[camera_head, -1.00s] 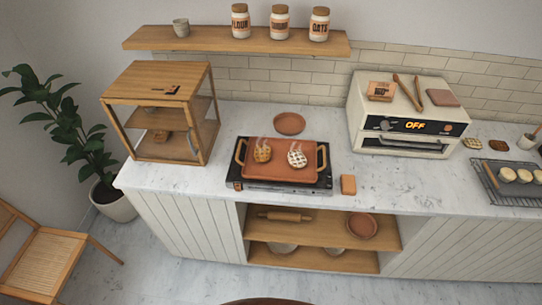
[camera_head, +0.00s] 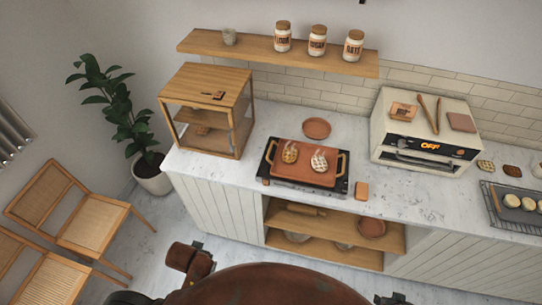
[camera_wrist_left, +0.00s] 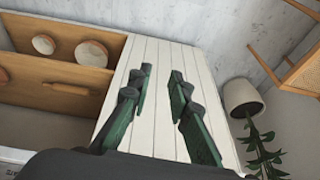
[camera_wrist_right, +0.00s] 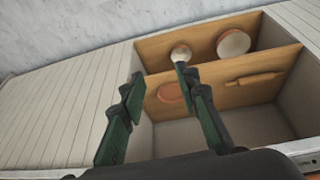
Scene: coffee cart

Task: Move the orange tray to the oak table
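The orange tray (camera_head: 303,172) lies on a black hot plate (camera_head: 345,187) on the counter. It has a wooden handle at each side. Two waffle-like pieces (camera_head: 318,162) sit on it. I see no oak table that I can make out in these views. My left gripper (camera_wrist_left: 162,74) is open and empty, in front of the white panelled counter front. My right gripper (camera_wrist_right: 158,73) is open and empty, in front of the open shelves under the counter. Both are apart from the tray, which neither wrist view shows.
A wooden cabinet (camera_head: 207,110) stands left of the tray and an oven (camera_head: 425,138) right. A round terracotta plate (camera_head: 316,127) lies behind it, a small orange block (camera_head: 361,190) beside it. Chairs (camera_head: 85,221) and a potted plant (camera_head: 120,115) are left. Floor beside the chairs is clear.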

